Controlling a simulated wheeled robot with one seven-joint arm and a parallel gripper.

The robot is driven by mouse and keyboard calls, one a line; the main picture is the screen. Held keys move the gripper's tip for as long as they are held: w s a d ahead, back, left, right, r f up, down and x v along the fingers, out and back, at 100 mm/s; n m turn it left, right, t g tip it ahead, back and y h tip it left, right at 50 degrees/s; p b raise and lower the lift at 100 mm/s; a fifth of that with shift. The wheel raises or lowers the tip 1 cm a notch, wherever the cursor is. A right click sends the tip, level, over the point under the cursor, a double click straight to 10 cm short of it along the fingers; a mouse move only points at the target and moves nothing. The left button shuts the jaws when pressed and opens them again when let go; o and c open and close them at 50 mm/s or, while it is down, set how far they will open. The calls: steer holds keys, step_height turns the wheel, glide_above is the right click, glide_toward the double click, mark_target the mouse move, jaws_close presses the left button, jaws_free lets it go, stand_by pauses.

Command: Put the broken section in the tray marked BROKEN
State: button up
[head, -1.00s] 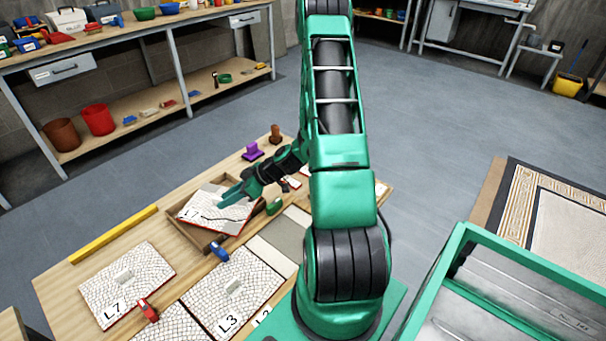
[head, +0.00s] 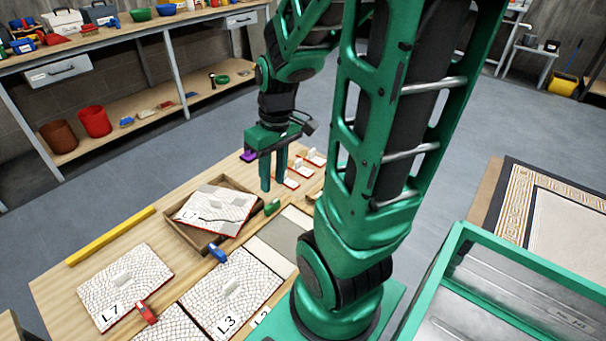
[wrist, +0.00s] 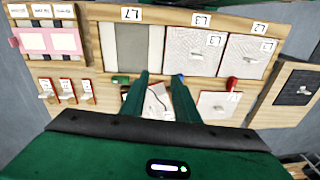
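The cracked section (head: 222,203), a white mosaic panel with a dark crack line, lies tilted in a shallow wooden tray (head: 190,238) on the workbench. One edge of it rests up on the tray's rim. My gripper (head: 272,188) hangs fingers down, above and to the right of the tray, apart from the section. In the wrist view my fingers (wrist: 160,82) stand apart with nothing held, and part of the cracked section (wrist: 158,100) shows between them. No marking on this tray is readable. A dark-floored wooden tray with a pale crack-like mark (wrist: 295,86) shows at the wrist view's right.
A blue clamp (head: 217,252), red clamp (head: 147,312), green clamp (head: 272,207) and yellow bar (head: 112,234) lie about. Small handled pieces (head: 305,165) sit behind my gripper.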

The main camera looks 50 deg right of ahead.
steer(key=s+r+m, duration=0.5)
steer(key=s+r, duration=0.1)
steer(key=s, duration=0.4)
steer(key=shift+s+m+g+h, duration=0.15)
steer(key=shift+m+g+h, duration=0.15)
steer(key=shift+g, duration=0.1)
steer(key=shift+w+f, duration=0.2)
steer(key=shift+w, duration=0.4)
stand_by(0.5)
